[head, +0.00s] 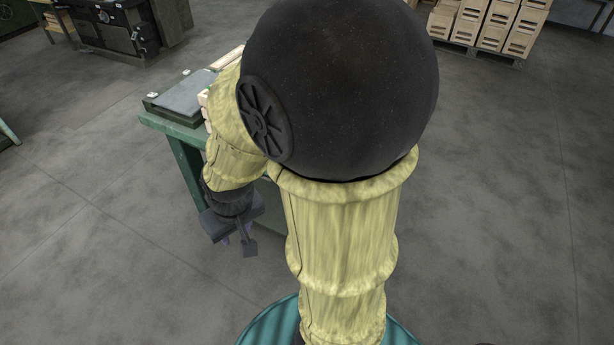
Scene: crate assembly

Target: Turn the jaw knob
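I cannot make out a jaw knob in the head view; my arm covers much of the workbench. The green workbench (172,128) stands behind my arm, with its left end and a leg showing. My gripper (237,243) hangs pointing down in front of the bench, lower than its top. Dark finger parts with small purple patches show at its end. Their gap is too small and partly hidden, so I cannot tell whether it is open or shut. I see nothing clearly held in it.
A green case with a grey top (184,95) lies on the bench's left end, beside pale pieces partly behind my arm. A dark machine (120,25) stands at the back left. Wooden crates (490,22) sit on a pallet at the back right. The grey floor between is clear.

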